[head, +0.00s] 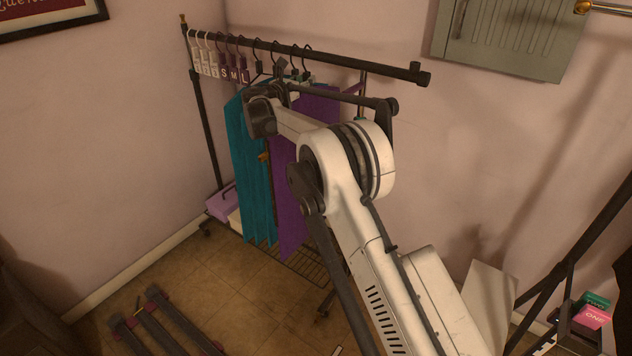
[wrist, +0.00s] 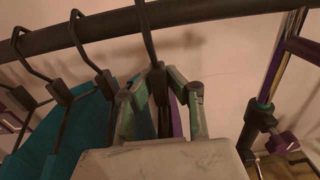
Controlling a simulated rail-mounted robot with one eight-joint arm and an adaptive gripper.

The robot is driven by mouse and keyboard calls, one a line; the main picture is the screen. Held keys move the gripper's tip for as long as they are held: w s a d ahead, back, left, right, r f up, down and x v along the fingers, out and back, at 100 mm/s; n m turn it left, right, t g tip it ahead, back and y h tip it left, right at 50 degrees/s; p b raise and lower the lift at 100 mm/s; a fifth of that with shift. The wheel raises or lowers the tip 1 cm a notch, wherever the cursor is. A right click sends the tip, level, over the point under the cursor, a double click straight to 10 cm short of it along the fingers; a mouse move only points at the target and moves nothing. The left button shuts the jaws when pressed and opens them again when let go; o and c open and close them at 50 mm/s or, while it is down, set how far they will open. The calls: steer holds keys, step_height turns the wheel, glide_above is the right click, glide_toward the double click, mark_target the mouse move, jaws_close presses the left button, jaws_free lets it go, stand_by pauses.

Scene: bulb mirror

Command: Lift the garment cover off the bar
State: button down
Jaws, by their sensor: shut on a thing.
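Teal covers (head: 250,170) and a purple cover (head: 290,200) hang from black hangers on a dark rail bar (head: 345,62). My gripper (head: 284,84) is up at the hangers just under the bar, partly hidden by my own arm. In the wrist view, my gripper (wrist: 160,92) is shut on the neck of a hanger (wrist: 148,35), whose hook rises to the bar (wrist: 105,24). A purple strip (wrist: 177,118) shows between the fingers. The teal covers (wrist: 85,130) hang just left of the gripper. The top of the held hanger's hook is cut off.
White and purple size tags (head: 228,72) crowd the bar's left part. The bar's right end (head: 420,75) is bare. A grey cabinet (head: 510,35) hangs on the wall at right. A wire shelf (head: 305,268) is under the covers. Dark beams (head: 165,325) lie on the floor.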

steer(key=shift+s+a, duration=0.15)
steer(key=shift+s, duration=0.15)
steer(key=shift+a, duration=0.1)
steer(key=b+v, duration=0.6)
steer(key=v, duration=3.9)
steer(key=shift+s+b, duration=0.3)
steer(key=shift+s, duration=0.15)
steer(key=shift+a, duration=0.1)
